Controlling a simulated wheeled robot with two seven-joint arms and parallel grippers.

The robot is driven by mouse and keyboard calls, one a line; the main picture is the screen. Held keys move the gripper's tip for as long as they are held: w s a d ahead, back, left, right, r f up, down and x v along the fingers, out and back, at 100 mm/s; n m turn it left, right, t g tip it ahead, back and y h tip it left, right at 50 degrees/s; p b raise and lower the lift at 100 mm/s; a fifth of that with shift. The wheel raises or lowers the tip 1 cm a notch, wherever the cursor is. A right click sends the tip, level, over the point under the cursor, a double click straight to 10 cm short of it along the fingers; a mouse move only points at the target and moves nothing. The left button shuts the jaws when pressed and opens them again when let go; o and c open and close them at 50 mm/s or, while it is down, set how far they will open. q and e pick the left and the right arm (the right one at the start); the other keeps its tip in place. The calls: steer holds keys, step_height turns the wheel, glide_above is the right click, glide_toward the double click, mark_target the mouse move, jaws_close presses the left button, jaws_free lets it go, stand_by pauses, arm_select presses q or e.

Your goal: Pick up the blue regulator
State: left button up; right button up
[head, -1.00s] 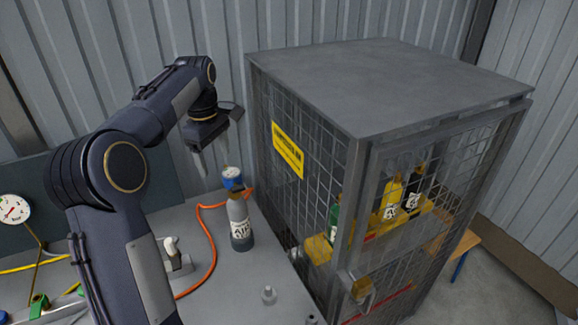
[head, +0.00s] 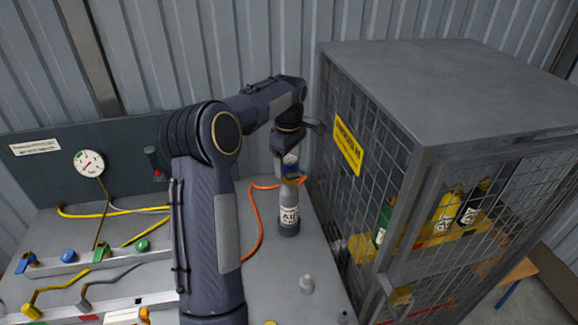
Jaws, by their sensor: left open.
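My left gripper (head: 287,168) is open and points down at the regulator. One finger shows just left of the regulator and partly covers it. The other finger is hard to make out, so I cannot tell whether the jaws touch it. My right gripper is not in view.
The orange hose (head: 256,234) curves over the bench left of the bottle. A wire mesh cage (head: 372,140) stands close on the right, with several bottles inside. Valves and yellow pipes lie at the left.

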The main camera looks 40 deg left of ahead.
arm_select(q)
steer(key=shift+r, duration=0.1)
steer(key=c, duration=1.1)
steer(key=shift+r, duration=0.1)
steer(key=shift+r+b, duration=0.3)
steer(key=shift+r, duration=0.2)
steer(key=s+d+r+b, duration=0.1)
steer(key=s+d+r, duration=0.1)
steer(key=s+r, duration=0.2)
steer(key=s+d+r+b, duration=0.2)
steer(key=s+r, duration=0.2)
steer(key=s+d+r+b, duration=0.1)
steer(key=s+r, duration=0.2)
steer(key=s, duration=0.1)
steer(key=shift+s+d+r, duration=0.4)
steer(key=shift+f+b, duration=0.15)
steer(key=shift+b, duration=0.15)
